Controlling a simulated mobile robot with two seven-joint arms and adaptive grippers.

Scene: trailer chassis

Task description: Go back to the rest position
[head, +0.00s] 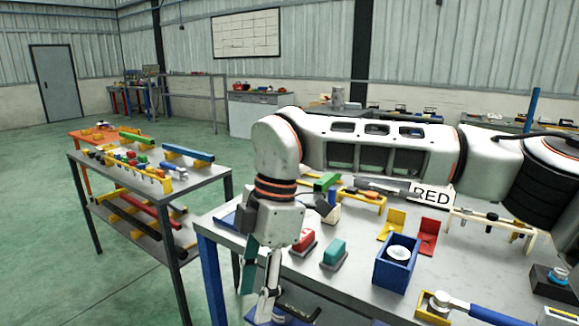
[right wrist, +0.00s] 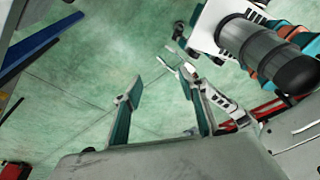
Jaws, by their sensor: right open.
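My right gripper (head: 257,292) hangs fingers down at the near left edge of the grey worktable (head: 325,272) in the head view. Its arm reaches across above the table from the right. The gripper is open, and nothing shows between its teal-padded fingers. In the right wrist view the two fingers (right wrist: 162,80) stand apart over green floor. My left gripper does not show in the head view.
A second table (head: 205,180) with coloured parts stands at the left. Green floor (head: 60,240) is clear.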

